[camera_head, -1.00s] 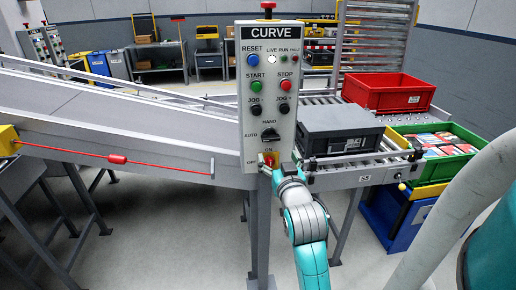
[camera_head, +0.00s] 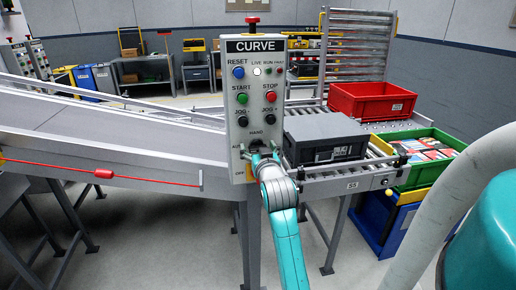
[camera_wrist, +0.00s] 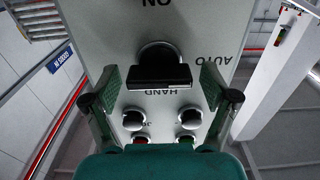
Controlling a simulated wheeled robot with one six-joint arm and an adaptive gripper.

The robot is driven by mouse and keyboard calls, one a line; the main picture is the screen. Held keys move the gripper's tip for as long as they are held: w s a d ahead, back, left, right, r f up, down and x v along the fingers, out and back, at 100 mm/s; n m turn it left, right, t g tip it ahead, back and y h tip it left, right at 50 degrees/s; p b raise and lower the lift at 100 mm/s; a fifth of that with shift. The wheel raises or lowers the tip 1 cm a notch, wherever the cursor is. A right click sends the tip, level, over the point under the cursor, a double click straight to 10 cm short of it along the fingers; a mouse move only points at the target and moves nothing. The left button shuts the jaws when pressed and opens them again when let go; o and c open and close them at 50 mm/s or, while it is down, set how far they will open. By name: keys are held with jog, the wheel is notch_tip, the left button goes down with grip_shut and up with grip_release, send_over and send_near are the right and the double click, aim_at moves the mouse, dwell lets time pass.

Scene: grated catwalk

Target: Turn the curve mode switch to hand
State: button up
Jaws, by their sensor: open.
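The CURVE control panel (camera_head: 255,48) stands upright in the middle of the head view. Its black mode switch (camera_head: 257,143) sits low on the panel, below the HAND label and partly hidden by my gripper. The wrist view shows the panel upside down, with the switch (camera_wrist: 160,66) close up between the ON, AUTO and HAND labels. Its bar lies level across the picture, with one end toward the AUTO side. My gripper (camera_head: 260,153) is open at the panel. In the wrist view its two fingers (camera_wrist: 160,80) stand either side of the switch; contact cannot be told.
Push buttons and jog knobs (camera_head: 270,113) sit above the switch. A red emergency button (camera_head: 252,20) tops the panel. To the right are a grey crate (camera_head: 325,131) on rollers, a red bin (camera_head: 372,101) and a green bin (camera_head: 430,175). A red pull cord (camera_head: 140,179) runs left.

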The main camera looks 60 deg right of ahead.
jog(key=shift+d, duration=0.1)
jog(key=c, duration=1.2)
jog(key=shift+o, duration=0.2)
jog(key=m, duration=0.8)
jog(key=shift+s+d+f+m, duration=0.1)
jog(key=shift+m, duration=0.2)
jog(key=m, duration=0.4)
jog(key=shift+f+m, duration=0.1)
jog(key=shift+m, duration=0.2)
jog(key=m, duration=0.4)
jog(key=shift+s+f+m, duration=0.1)
jog(key=shift+f+m, duration=0.05)
jog(key=shift+m, duration=0.15)
